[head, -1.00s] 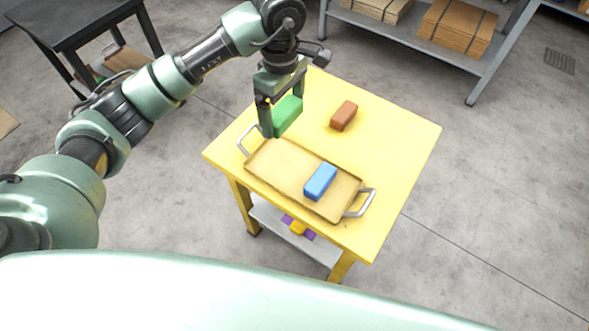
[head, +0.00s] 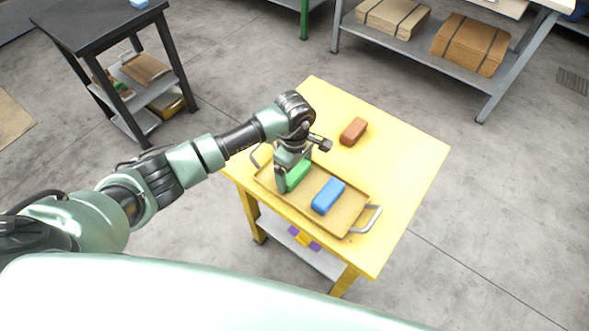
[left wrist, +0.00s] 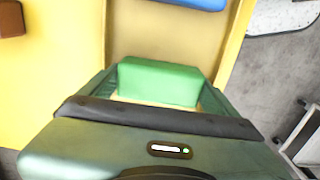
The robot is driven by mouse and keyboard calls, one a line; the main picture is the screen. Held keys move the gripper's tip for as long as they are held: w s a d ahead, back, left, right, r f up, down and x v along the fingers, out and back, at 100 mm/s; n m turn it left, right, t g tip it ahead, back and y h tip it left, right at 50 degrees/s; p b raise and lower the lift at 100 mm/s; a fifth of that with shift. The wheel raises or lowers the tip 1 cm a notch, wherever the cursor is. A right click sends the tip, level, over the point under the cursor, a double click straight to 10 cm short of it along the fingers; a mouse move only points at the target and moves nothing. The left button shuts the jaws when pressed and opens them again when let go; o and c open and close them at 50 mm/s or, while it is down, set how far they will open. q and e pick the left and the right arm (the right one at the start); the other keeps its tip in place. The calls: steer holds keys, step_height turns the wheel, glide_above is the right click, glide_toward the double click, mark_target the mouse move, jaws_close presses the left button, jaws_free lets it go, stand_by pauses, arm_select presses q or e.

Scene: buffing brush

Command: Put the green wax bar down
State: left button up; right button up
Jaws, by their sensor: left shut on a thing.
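The green wax bar (head: 298,173) is between the fingers of my left gripper (head: 288,184), which is shut on it. The bar is over the left part of the yellow-brown tray (head: 343,226), at or just above its floor; I cannot tell if it touches. In the left wrist view the green bar (left wrist: 158,82) sits between the fingers, with the tray floor (left wrist: 160,35) beyond it. A blue bar (head: 328,196) lies in the tray to the right of the green one. My right gripper is not in view.
The tray has metal handles and stands on a yellow table (head: 400,165). A brown bar (head: 353,131) lies on the table behind the tray. The table's right side is clear. A black side table (head: 95,35) and a grey shelf with cardboard stacks (head: 470,45) stand farther back.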

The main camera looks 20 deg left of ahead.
mark_target(295, 170)
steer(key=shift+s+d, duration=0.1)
arm_select(q)
steer(key=shift+f, duration=0.15)
steer(key=o, duration=1.2)
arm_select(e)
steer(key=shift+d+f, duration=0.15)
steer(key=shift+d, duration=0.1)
arm_select(q)
steer(key=shift+o, duration=0.2)
steer(key=shift+r, duration=0.5)
step_height(295, 170, up, 11)
steer(key=b, duration=0.2)
steer(key=shift+r, duration=0.15)
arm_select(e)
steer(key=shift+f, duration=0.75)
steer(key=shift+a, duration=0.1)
